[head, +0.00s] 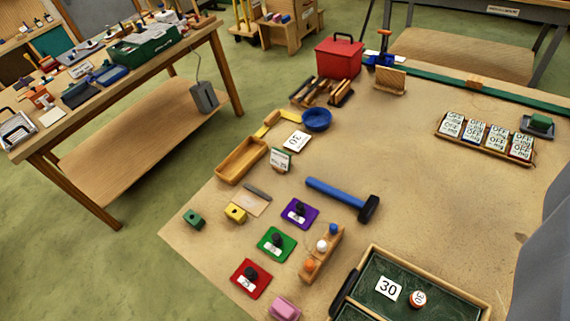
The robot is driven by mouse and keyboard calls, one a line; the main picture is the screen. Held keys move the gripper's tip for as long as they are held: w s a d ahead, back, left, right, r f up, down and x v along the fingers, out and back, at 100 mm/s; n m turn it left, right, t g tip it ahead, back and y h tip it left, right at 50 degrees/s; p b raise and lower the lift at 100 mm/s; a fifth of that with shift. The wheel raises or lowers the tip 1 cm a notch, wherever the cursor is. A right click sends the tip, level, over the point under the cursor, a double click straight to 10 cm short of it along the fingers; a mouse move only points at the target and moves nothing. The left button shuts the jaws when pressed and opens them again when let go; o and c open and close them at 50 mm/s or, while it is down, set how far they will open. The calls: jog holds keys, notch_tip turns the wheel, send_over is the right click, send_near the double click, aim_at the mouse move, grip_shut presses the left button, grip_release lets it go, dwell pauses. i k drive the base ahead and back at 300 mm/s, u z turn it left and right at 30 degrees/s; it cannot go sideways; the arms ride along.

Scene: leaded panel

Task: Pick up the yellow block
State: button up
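The yellow block (235,213) is a small block with a dark spot on its face, near the left edge of the tan worktable (400,205). It sits at the lower corner of a flat wooden piece (253,202). A green block (194,219) lies to its left, apart from it. My gripper is not in view. A grey shape at the right edge may be part of my arm; I cannot tell.
Purple (300,214), green (276,244) and red (251,279) plates with black knobs lie right of and below the yellow block. A blue-handled hammer (338,195) lies farther right. A wooden tray (229,172) is above. The table's left edge is close.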

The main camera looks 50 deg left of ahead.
aim_at(233, 211)
jog(key=z, duration=1.1)
jog(key=k, duration=1.75)
jog(key=u, duration=1.85)
jog(key=i, duration=1.7)
jog(key=z, duration=0.05)
